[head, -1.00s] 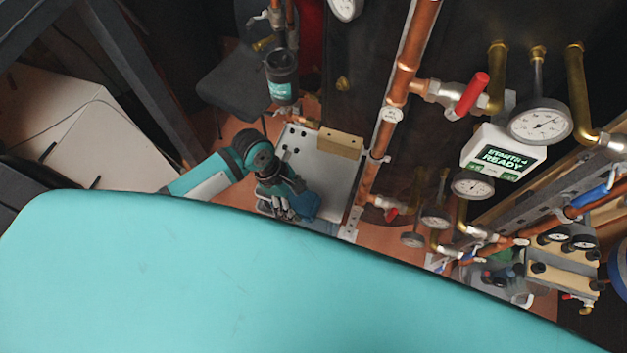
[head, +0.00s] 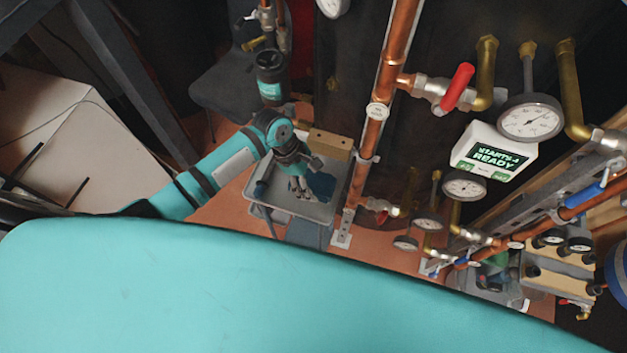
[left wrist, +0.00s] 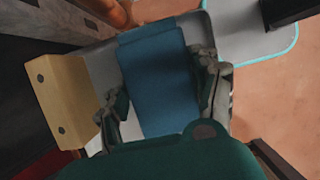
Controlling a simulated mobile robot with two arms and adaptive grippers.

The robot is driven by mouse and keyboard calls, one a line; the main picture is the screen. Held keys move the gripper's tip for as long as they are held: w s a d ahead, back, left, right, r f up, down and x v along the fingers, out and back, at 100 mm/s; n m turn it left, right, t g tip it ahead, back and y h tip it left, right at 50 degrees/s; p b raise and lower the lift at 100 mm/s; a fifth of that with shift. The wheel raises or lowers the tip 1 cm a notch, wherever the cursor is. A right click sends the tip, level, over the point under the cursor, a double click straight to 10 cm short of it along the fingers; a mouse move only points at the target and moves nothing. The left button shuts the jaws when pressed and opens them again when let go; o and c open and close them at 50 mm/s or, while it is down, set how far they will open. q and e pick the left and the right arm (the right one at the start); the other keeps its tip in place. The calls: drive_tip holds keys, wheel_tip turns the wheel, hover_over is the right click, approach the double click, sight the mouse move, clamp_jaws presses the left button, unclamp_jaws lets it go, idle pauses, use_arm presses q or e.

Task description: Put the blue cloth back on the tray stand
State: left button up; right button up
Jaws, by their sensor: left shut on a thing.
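The blue cloth (head: 321,185) is at my left gripper (head: 299,186), over the grey tray of the tray stand (head: 296,211). In the left wrist view the cloth (left wrist: 160,75) is a flat blue piece between the two fingers, and my left gripper (left wrist: 160,98) is shut on it. The tray (left wrist: 103,65) shows behind and beside the cloth there. I cannot tell whether the cloth touches the tray. My right gripper is not in view.
A wooden block (head: 330,144) sits at the tray's back edge. A vertical copper pipe (head: 372,130) with valves and gauges stands close right of the tray. A dark canister (head: 271,78) is behind. White boxes (head: 75,140) stand at the left.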

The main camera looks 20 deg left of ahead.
sight(314, 183)
use_arm(q)
drive_tip(key=shift+w, duration=0.35)
drive_tip(key=shift+w+f, duration=0.15)
drive_tip(key=shift+f, duration=0.75)
drive_tip(key=shift+w+f, duration=0.15)
drive_tip(key=shift+f, duration=0.75)
drive_tip(key=shift+f, duration=0.1)
drive_tip(key=o, duration=1.1)
drive_tip(key=shift+c, duration=0.2)
drive_tip(key=v, duration=1.2)
drive_tip(key=shift+d, duration=0.1)
